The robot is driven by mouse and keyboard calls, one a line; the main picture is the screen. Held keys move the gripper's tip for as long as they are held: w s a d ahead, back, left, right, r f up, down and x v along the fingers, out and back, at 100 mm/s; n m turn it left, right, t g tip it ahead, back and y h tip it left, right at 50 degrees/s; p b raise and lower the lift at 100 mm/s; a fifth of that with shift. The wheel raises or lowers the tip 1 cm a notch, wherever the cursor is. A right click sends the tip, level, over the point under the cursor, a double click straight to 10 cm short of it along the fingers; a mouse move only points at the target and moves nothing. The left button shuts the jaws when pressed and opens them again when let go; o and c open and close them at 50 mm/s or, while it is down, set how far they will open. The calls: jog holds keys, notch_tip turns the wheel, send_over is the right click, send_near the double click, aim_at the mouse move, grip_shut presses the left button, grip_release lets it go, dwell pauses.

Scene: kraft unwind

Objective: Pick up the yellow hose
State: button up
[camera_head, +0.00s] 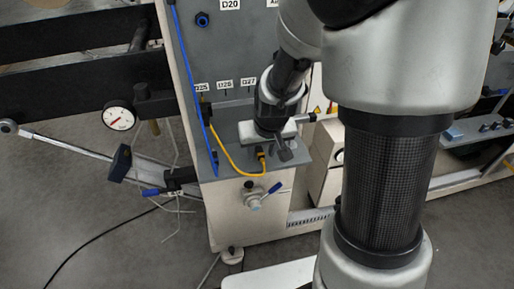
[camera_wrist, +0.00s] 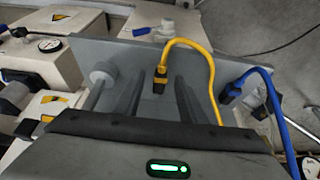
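The yellow hose (camera_head: 231,162) hangs in a loop at the front of the grey panel in the head view. One end has a dark connector at the ledge beside my gripper (camera_head: 283,152). In the wrist view the yellow hose (camera_wrist: 209,65) arches up from its black connector (camera_wrist: 160,76) and runs down on the right. My gripper (camera_wrist: 157,92) shows two dark fingers with a gap between them. The connector appears beyond this gap, and I see no grip on it. Contact cannot be told.
A blue hose (camera_head: 206,125) runs down the panel left of the yellow one. A valve with a blue handle (camera_head: 262,196) is on the cabinet front below the ledge. A round gauge (camera_head: 119,118) and dark beams stand at the left.

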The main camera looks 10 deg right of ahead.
grip_shut()
jog(key=shift+r, duration=0.1)
